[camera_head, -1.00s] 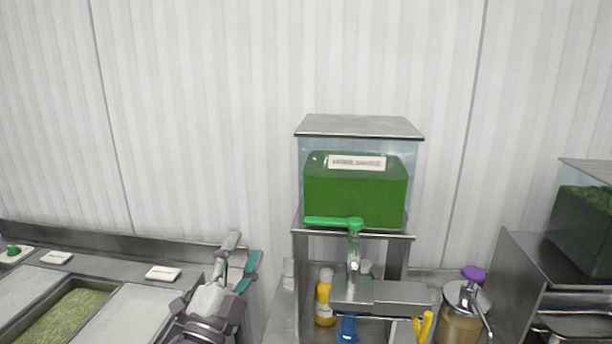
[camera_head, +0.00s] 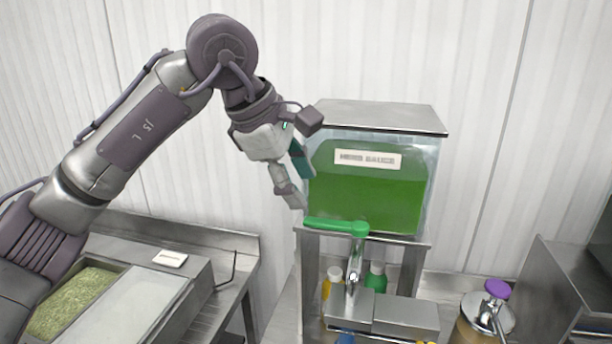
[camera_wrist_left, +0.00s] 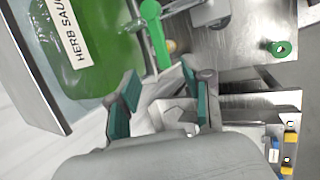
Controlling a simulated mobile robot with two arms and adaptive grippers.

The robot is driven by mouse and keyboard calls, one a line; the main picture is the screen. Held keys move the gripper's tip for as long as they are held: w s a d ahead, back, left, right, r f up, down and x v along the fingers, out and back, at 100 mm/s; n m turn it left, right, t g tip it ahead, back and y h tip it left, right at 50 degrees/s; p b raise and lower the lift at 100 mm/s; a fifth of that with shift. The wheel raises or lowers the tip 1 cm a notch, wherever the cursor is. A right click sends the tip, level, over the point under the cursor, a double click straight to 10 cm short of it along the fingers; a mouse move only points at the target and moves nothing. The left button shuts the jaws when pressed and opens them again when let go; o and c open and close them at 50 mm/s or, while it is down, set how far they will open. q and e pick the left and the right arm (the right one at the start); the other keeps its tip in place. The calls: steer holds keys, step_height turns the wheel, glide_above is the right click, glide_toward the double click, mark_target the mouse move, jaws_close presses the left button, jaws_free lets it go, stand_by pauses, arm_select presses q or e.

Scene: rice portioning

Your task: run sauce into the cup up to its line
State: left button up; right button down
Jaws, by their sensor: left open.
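A clear dispenser tank (camera_head: 432,190) of green herb sauce stands on a metal stand, with a label (camera_head: 367,159) on its front. Its tap has a green lever handle (camera_head: 335,227) pointing left and a metal spout (camera_head: 354,265) below. In the left wrist view the label (camera_wrist_left: 68,30) and the green handle (camera_wrist_left: 154,32) show just beyond the fingers. My left gripper (camera_head: 298,182) is open and empty, above the handle's left end and in front of the tank's left side; its teal-padded fingers (camera_wrist_left: 158,98) are spread. I cannot make out the cup. My right gripper is out of view.
A yellow bottle (camera_head: 331,283) and a green bottle (camera_head: 375,281) stand under the tank. A pump jar with a purple top (camera_head: 497,289) is at the right. A tray of shredded greens (camera_head: 70,300) lies at the left. The wall behind is bare.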

mark_target(321, 221)
arm_select(q)
steer(key=b+x, duration=0.4)
steer(key=x, duration=0.5)
steer(key=shift+f, duration=0.1)
steer(key=shift+c, duration=0.2)
steer(key=c, duration=0.8)
